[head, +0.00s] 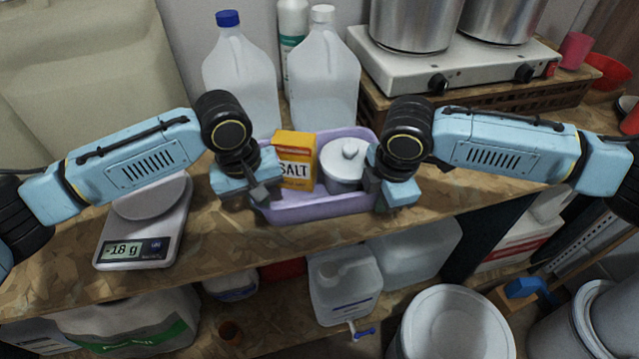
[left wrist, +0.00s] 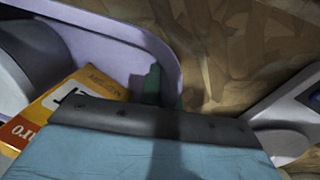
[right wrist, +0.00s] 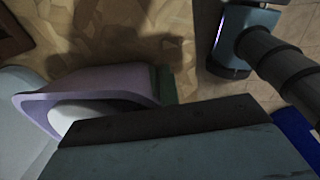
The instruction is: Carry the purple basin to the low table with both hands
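The purple basin (head: 318,207) sits level on the wooden worktop and holds a yellow salt box (head: 295,160) and a white lidded pot (head: 343,164). My left gripper (head: 262,192) is at its left rim; in the left wrist view a green fingertip (left wrist: 152,84) shows inside the basin's end wall (left wrist: 168,62). My right gripper (head: 380,190) is at its right rim; in the right wrist view a green fingertip (right wrist: 166,84) shows just outside the basin wall (right wrist: 100,80). Whether the fingers press the rim is hidden. I cannot make out the low table.
A kitchen scale (head: 145,225) stands left of the basin. Two large jugs (head: 240,75) (head: 324,75) stand close behind it. A stove with pots (head: 440,75) is at the back right. Below the worktop edge are a canister (head: 345,285) and a white bucket (head: 455,325).

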